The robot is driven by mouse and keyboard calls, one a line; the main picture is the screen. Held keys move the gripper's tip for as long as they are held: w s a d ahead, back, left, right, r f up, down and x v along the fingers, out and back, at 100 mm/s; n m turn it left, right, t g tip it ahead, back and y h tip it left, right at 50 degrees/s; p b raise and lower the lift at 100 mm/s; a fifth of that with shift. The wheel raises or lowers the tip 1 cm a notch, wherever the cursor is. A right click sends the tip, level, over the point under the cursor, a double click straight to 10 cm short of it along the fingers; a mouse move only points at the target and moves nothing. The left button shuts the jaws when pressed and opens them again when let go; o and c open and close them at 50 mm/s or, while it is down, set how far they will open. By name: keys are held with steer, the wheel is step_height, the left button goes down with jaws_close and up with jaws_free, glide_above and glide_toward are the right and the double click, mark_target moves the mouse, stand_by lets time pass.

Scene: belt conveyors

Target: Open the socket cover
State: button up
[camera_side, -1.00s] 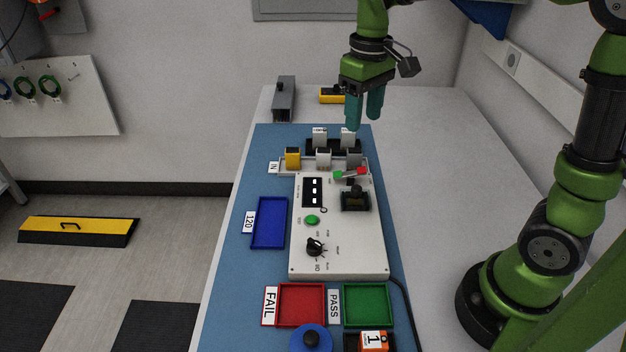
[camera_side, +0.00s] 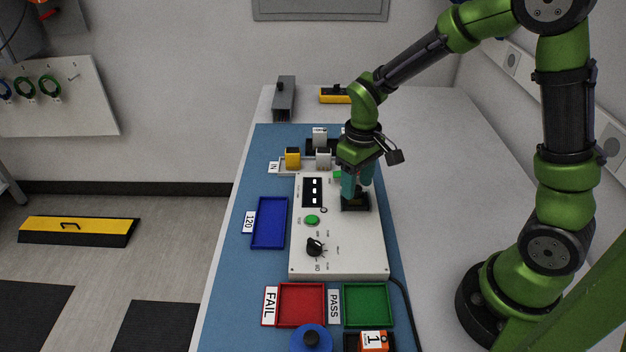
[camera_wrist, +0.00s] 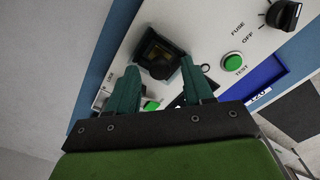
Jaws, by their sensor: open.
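The black socket (camera_side: 355,208) with its cover sits on the upper right of the white test panel (camera_side: 350,245). In the wrist view the socket (camera_wrist: 158,50) is a black square frame with a dark, brownish middle. I cannot tell from this how far its cover is raised. My gripper (camera_side: 357,190) is low over the socket, pointing down, and hides its far part in the side view. In the wrist view its teal fingers (camera_wrist: 159,68) are apart, one on each side of the socket's near edge. Nothing is held; contact is not clear.
The panel carries a green button (camera_side: 312,220), a black knob (camera_side: 314,247) and a display (camera_side: 312,192). A rack with a yellow block (camera_side: 292,158) stands behind. A blue tray (camera_side: 269,223) lies left; red (camera_side: 301,305) and green (camera_side: 367,305) trays lie in front.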

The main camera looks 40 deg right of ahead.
steer(key=shift+f, duration=0.25)
jaws_close()
steer(key=s+a, duration=0.5)
steer(key=shift+s+a, duration=0.1)
steer(key=shift+a, duration=0.1)
stand_by(0.3)
jaws_free()
